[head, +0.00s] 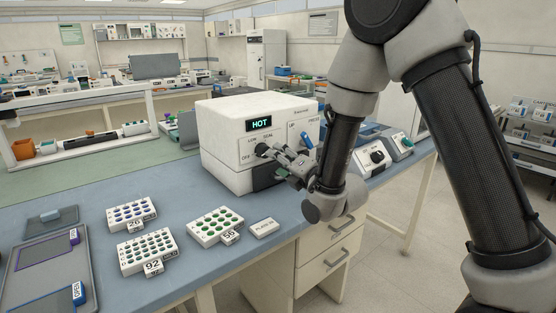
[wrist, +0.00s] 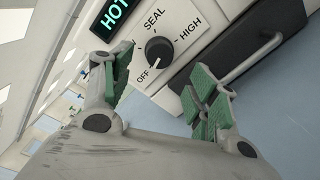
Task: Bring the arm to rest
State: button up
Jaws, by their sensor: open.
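My arm reaches over the blue bench, and my gripper (head: 285,158) is at the front of a white box-shaped machine (head: 226,150) with a lit display (head: 259,124) reading HOT. In the wrist view my gripper (wrist: 165,95) is open, with green pads on both fingers and nothing between them. A black knob (wrist: 159,52) on the machine's front lies beyond the fingertips, marked OFF, SEAL and HIGH. The fingers look apart from the knob. The display (wrist: 115,14) also shows at the top left of the wrist view.
White racks with green (head: 215,226), blue (head: 131,213) and dark (head: 146,251) wells stand on the bench left of the machine. A small labelled white block (head: 264,228) lies near the front edge. A grey tray (head: 22,285) is at the far left. Knobbed devices (head: 376,157) stand behind my forearm.

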jog(key=shift+d, duration=0.1)
jog(key=s+d+r+m+g+h, duration=0.2)
jog(key=d+r+m+h, duration=0.15)
jog(key=d+m, duration=0.5)
jog(key=s+d+r+m+g+h, duration=0.1)
jog(key=s+d+r+m+h, duration=0.4)
jog(key=d, duration=0.6)
jog(key=s+d+m+g, duration=0.2)
jog(key=s+d+m, duration=0.2)
jog(key=s, duration=0.4)
jog(key=s+d+m+g+h, duration=0.1)
jog(key=s+d+m+g, duration=0.1)
jog(key=s+d+m, duration=0.3)
jog(key=s+d+m+g, duration=0.3)
jog(key=s+m, duration=0.5)
jog(key=s, duration=0.4)
jog(key=shift+s+d+r, duration=0.15)
jog(key=shift+d+r, duration=0.15)
jog(key=shift+d, duration=0.55)
jog(key=shift+h, duration=0.25)
